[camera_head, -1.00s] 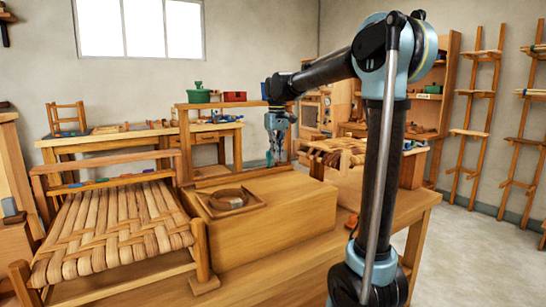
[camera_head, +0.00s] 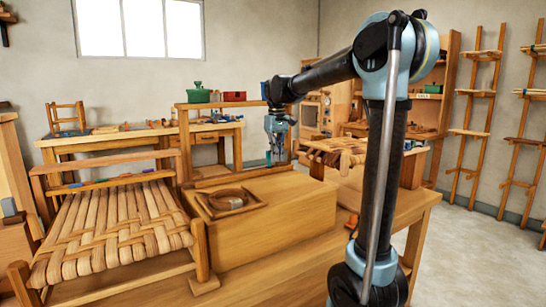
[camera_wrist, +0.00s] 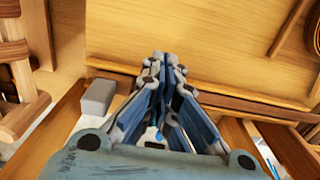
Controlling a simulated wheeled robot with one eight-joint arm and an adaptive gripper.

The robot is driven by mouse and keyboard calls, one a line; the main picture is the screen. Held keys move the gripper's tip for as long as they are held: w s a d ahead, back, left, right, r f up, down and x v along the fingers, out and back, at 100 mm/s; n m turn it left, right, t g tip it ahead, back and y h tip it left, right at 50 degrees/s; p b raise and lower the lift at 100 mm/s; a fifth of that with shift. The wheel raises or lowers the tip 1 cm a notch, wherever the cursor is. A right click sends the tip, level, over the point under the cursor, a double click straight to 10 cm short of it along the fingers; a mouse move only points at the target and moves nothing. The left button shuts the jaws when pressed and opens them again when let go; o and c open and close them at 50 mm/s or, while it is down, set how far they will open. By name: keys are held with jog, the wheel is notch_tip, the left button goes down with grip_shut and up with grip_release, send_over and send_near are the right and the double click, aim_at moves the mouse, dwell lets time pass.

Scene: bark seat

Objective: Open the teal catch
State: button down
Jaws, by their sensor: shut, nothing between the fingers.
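My gripper (camera_head: 280,160) points down behind the far right end of a wooden box, and its fingers look closed with nothing seen between them. In the wrist view the gripper (camera_wrist: 163,62) shows blue-grey fingers drawn together in front of a plain wooden surface. I cannot clearly make out a teal catch in either view. A tiny bright blue spot (camera_wrist: 160,134) shows between the finger links; I cannot tell what it is. Small coloured pieces (camera_head: 101,181) lie along the rail of the woven seat, well left of my gripper.
The wooden box (camera_head: 270,220) stands on a bench, with a coil in a square tray (camera_head: 230,202) on top. A woven bark seat (camera_head: 110,225) is at the left. A grey block (camera_wrist: 98,97) lies left of the fingers. Open floor (camera_head: 480,255) is at the right.

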jog(key=shift+f, duration=0.55)
jog(key=shift+w+a, duration=0.1)
jog(key=shift+w+a, duration=0.4)
jog(key=shift+w, duration=0.2)
jog(key=shift+w+a, duration=0.4)
jog(key=shift+w, duration=0.2)
notch_tip(320, 180, up, 8)
jog(key=s, duration=0.1)
jog(key=shift+s+d, duration=0.15)
jog(key=shift+d, duration=0.3)
dwell(0.5)
